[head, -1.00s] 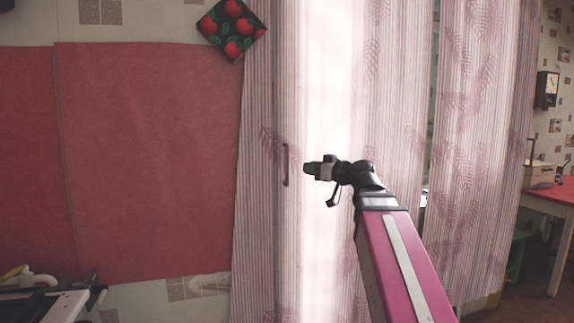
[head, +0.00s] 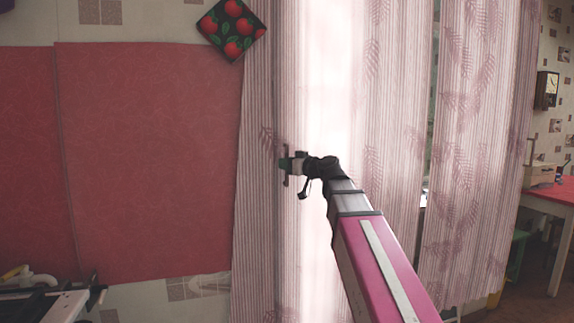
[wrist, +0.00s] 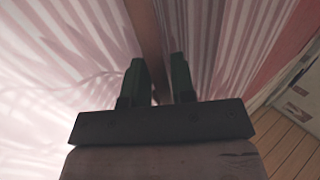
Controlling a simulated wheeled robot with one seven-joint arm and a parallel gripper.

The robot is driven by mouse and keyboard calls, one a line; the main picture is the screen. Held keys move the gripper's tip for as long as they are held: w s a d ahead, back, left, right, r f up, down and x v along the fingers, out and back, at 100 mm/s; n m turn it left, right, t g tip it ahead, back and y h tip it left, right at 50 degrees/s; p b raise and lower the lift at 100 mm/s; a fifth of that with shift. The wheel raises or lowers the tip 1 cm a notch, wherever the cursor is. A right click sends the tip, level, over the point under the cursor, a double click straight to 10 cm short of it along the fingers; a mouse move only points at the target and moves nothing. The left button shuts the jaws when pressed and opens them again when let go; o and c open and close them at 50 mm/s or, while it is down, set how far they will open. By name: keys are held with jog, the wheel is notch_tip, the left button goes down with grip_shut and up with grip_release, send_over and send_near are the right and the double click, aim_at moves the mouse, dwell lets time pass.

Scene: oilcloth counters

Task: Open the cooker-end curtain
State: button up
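A pink striped curtain with a leaf pattern (head: 258,240) hangs in the middle of the head view, with a bright lit band down it. A slim dark upright handle (head: 285,182) is on its left part. My gripper (head: 286,164) is at the handle and hides its middle. In the wrist view, the two dark green fingers (wrist: 158,75) stand apart. A brown bar (wrist: 148,35) runs up the picture in line with the gap between them. I cannot tell whether either finger touches it.
Another curtain (head: 478,150) hangs to the right, past a narrow gap. A red wall panel (head: 150,160) and a fruit-patterned square (head: 232,28) are at left. A white-and-black appliance (head: 45,302) stands lower left. A red table (head: 555,195) is at far right.

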grip_shut()
jog(key=w+d, duration=0.5)
jog(key=d, duration=1.3)
jog(key=w+d, duration=0.5)
jog(key=d, duration=1.4)
jog(key=w+d, duration=0.6)
jog(key=d, duration=1.3)
jog(key=shift+w+d, duration=0.1)
jog(key=shift+d, duration=0.1)
grip_release()
jog(key=v, duration=1.1)
